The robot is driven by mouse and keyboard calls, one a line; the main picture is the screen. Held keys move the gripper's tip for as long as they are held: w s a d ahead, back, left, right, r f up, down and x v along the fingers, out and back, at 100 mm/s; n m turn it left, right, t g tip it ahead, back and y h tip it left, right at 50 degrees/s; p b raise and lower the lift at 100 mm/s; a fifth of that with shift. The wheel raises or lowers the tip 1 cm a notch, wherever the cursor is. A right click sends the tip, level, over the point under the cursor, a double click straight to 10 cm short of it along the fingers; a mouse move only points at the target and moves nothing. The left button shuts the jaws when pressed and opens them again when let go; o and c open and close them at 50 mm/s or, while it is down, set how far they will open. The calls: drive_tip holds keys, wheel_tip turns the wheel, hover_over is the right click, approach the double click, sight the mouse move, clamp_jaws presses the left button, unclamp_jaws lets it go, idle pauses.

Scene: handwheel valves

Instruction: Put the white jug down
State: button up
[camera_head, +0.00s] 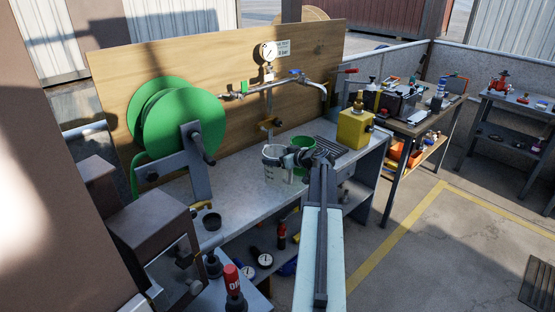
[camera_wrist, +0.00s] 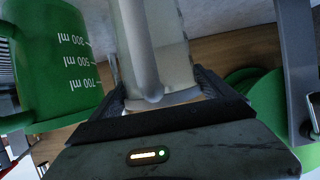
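A pipe with a gauge (camera_head: 268,52) and a tap (camera_head: 318,85) is above the bench.

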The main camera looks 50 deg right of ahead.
drive_tip(key=shift+o, duration=0.4)
drive_tip(key=p+v, duration=0.5)
drive_tip(key=v, duration=0.7)
drive_tip(key=shift+a, duration=0.1)
